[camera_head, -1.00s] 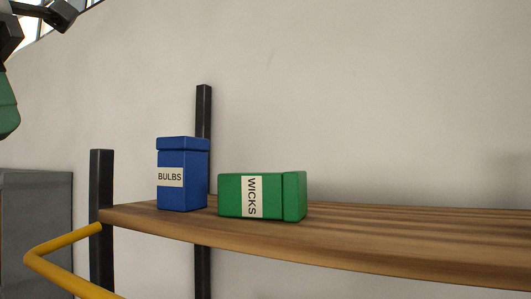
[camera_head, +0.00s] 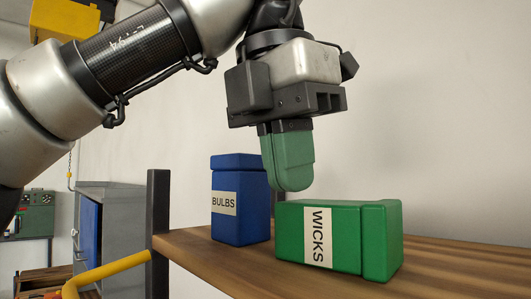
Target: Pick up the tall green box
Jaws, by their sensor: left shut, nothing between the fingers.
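The green box (camera_head: 345,238) lies on its side on the wooden shelf, with its WICKS label turned sideways and its lid end to the right. My left gripper (camera_head: 290,188) comes down from above, its green fingers together and empty. The fingertips show just above the left part of the green box's top; whether they touch it I cannot tell. My right gripper is not in view.
A blue box (camera_head: 254,213) labelled BULBS stands upright on the shelf (camera_head: 205,253), close to the left of the green box. A black post (camera_head: 158,205) and a yellow rail (camera_head: 110,269) are at the shelf's left end. The shelf right of the green box is clear.

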